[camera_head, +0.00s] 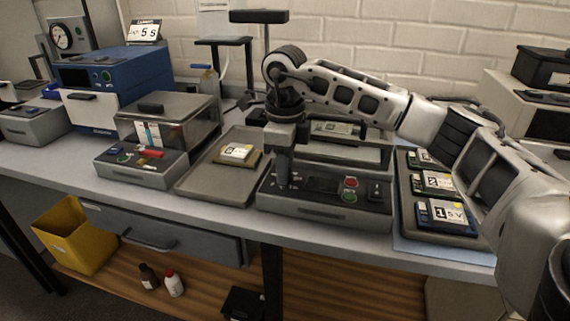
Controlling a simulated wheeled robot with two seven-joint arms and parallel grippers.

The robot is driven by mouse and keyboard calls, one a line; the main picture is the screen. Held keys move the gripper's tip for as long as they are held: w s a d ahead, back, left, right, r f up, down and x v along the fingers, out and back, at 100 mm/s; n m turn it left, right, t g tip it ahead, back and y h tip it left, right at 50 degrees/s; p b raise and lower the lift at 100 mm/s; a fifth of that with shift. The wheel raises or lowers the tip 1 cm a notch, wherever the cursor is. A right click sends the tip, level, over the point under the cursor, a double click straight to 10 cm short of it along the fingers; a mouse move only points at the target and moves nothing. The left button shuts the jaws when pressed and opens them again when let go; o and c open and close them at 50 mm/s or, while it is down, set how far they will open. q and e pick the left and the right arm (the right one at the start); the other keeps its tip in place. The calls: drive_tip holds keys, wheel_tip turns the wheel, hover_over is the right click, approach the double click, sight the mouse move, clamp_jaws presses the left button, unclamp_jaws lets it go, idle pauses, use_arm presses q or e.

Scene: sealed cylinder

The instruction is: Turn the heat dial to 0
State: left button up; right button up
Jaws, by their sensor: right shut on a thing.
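A grey-black device (318,209) stands at the front middle of the bench. Its sloped control panel has a red button, a green button and a dark switch on the right side. My right gripper (283,182) points straight down onto the left part of this panel. It is shut on what appears to be the heat dial, which the fingers hide almost fully. The dial's pointer and scale markings cannot be read. My left gripper is not in view.
A grey tray (202,185) with a labelled card lies left of the device. Right of it, another tray (409,205) holds several labelled cards. A clear-lidded unit (142,172) and a blue machine (110,85) stand further left. A yellow bin (72,236) is below the bench.

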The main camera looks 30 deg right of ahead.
drive_tip(key=n, duration=0.5)
drive_tip(key=shift+r+n, duration=0.1)
drive_tip(key=shift+n, duration=0.2)
drive_tip(key=n, duration=0.5)
drive_tip(key=shift+n, duration=0.4)
drive_tip(key=o, duration=1)
wheel_tip(320, 180, up, 16)
drive_tip(key=p, duration=0.2)
